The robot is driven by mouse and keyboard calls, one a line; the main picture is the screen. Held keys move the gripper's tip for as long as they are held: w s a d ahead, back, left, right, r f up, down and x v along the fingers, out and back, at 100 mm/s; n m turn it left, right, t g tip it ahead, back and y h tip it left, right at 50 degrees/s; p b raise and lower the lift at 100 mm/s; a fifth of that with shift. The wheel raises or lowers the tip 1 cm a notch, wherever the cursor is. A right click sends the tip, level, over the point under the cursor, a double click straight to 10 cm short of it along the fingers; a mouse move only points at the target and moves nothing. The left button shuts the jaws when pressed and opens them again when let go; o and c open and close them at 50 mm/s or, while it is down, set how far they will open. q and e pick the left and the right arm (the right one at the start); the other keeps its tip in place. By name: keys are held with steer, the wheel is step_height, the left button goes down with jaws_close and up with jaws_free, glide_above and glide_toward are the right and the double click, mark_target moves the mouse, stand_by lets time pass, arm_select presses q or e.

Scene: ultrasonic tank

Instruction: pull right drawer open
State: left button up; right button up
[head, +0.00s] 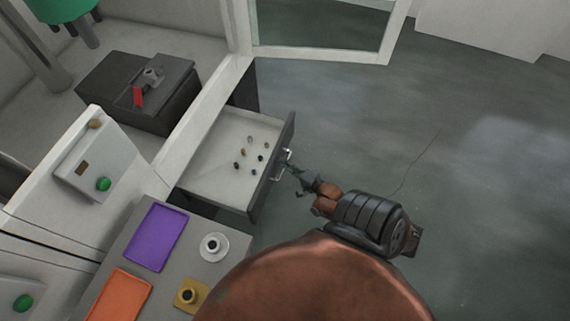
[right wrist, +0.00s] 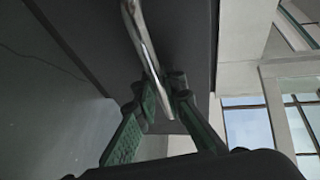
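A drawer (head: 219,165) with a pale inside and a dark front stands pulled out from the white counter, with several small dark and brown pieces on its floor. Its metal handle (head: 282,164) is on the outer face of the front. My right gripper (head: 295,172) is at that handle, coming from the lower right. In the right wrist view, the handle bar (right wrist: 143,45) runs down between the two green fingers (right wrist: 163,88), which sit close on either side of it. My left gripper is not in view.
Left of the drawer, a grey surface holds a purple tray (head: 157,237), an orange tray (head: 120,296), a white saucer (head: 214,254) and a yellow saucer (head: 190,306). A dark box (head: 110,80) stands farther back. The floor (head: 450,160) right of the drawer is clear.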

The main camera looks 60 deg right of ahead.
steer(key=o, duration=0.5)
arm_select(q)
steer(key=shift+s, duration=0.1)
arm_select(e)
steer(key=shift+s, duration=0.2)
steer(key=v, duration=1.1)
steer(key=shift+s+a, duration=0.15)
steer(key=shift+s, duration=0.15)
